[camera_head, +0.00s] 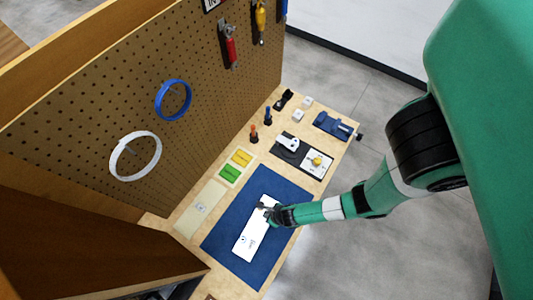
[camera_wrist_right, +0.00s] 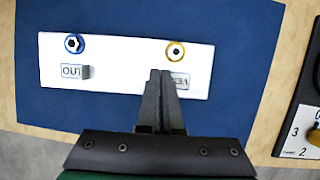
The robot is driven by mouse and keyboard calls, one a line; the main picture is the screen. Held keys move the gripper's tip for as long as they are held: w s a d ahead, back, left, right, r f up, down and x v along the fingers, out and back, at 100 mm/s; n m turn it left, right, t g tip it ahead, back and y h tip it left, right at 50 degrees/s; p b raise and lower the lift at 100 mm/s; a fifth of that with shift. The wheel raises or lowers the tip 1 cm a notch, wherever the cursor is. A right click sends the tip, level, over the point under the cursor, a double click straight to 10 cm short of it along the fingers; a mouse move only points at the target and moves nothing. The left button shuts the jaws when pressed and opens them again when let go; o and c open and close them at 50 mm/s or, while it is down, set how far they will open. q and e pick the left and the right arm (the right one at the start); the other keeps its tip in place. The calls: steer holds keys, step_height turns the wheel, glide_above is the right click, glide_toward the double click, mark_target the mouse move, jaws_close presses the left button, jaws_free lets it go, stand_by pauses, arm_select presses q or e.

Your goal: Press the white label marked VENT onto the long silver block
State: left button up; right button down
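The long silver block (camera_head: 250,240) lies on a blue mat (camera_head: 225,237) and looks almost white. In the right wrist view the block (camera_wrist_right: 122,60) spans the upper middle, with a blue-ringed port at left and a yellow-ringed port at right. The white VENT label (camera_wrist_right: 180,82) lies on the block below the yellow-ringed port, partly hidden by my fingers. An OUT label (camera_wrist_right: 72,72) sits below the blue-ringed port. My right gripper (camera_wrist_right: 160,73) has its fingers together at the VENT label's edge; I see nothing clearly between them. My left gripper is out of view.
A pegboard (camera_head: 200,110) with a blue ring (camera_head: 188,100) and a white ring (camera_head: 130,175) stands left of the bench. A tray with green and yellow pieces (camera_head: 243,157) and a dial panel (camera_head: 316,163) are beyond the mat. The mat around the block is clear.

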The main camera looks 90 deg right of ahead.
stand_by(0.5)
steer(key=shift+f, duration=0.8)
stand_by(0.6)
steer(key=shift+f, duration=0.1)
stand_by(0.7)
steer(key=shift+f, duration=0.1)
stand_by(0.9)
steer(key=c, duration=1.5)
jaws_free()
steer(key=shift+c, duration=0.2)
steer(key=o, duration=0.5)
steer(key=shift+o, duration=0.5)
